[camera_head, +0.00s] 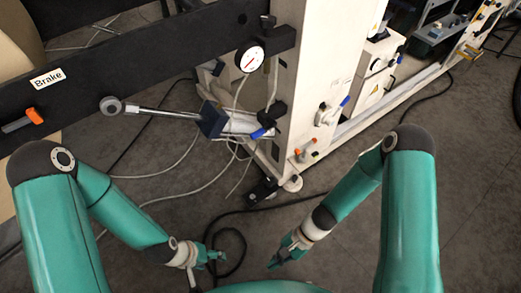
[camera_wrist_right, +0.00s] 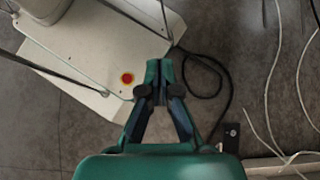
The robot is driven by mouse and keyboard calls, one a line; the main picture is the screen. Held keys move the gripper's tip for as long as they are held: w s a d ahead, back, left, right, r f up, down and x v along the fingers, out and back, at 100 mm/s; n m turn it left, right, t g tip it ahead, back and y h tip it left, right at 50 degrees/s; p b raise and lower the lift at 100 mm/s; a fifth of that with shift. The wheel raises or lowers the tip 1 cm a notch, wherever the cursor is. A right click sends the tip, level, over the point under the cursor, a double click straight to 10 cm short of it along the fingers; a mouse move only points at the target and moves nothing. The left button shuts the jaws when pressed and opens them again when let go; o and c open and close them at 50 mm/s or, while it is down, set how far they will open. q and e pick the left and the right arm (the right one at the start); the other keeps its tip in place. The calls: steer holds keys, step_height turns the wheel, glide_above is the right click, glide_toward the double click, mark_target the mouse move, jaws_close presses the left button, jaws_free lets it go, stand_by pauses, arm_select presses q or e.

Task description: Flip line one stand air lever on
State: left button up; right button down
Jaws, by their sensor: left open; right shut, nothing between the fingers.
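A blue lever (camera_head: 262,132) sits at the lower left of the white machine stand (camera_head: 312,75), below a round gauge (camera_head: 250,59). Another blue lever (camera_head: 345,101) is on a valve on the stand's right-hand face. I cannot tell which of them is the line one stand air lever. My left gripper (camera_head: 215,256) is open and empty, low in front of the stand and apart from both levers. My right gripper (camera_head: 274,265) is shut and empty, also low and apart from them. In the right wrist view its fingers (camera_wrist_right: 159,70) are together over the floor.
A dark beam labelled Brake (camera_head: 48,78) with an orange handle (camera_head: 22,120) crosses the left. A rod with a round end (camera_head: 111,105) sticks out left of the stand. Orange-tipped fittings (camera_head: 306,150) sit low on the stand. Cables (camera_head: 165,200) lie on the floor.

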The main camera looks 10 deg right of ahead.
mark_target(263, 129)
steer(key=w+a+f+m+t+y+b, duration=0.25)
steer(key=w+m+t+y+b, duration=0.2)
steer(key=w, duration=0.55)
steer(key=w+a+f+m+t+y+b, duration=0.1)
steer(key=w+a+m+t+y+b, duration=0.35)
steer(key=w, duration=0.45)
arm_select(q)
step_height(263, 129, down, 13)
steer(key=b, duration=0.2)
steer(key=shift+b, duration=0.3)
arm_select(e)
steer(key=w+d+m+t+h, duration=0.6)
steer(key=w+d+m+t, duration=0.4)
steer(key=w+t, duration=0.3)
steer(key=shift+w+d+r, duration=0.4)
steer(key=shift+w+d, duration=0.25)
steer(key=shift+d, duration=0.25)
arm_select(q)
steer(key=shift+f+b, duration=0.5)
arm_select(e)
steer(key=w+a+r, duration=0.5)
steer(key=w+r, duration=0.1)
steer(key=w, duration=0.2)
steer(key=shift+w+r, duration=0.2)
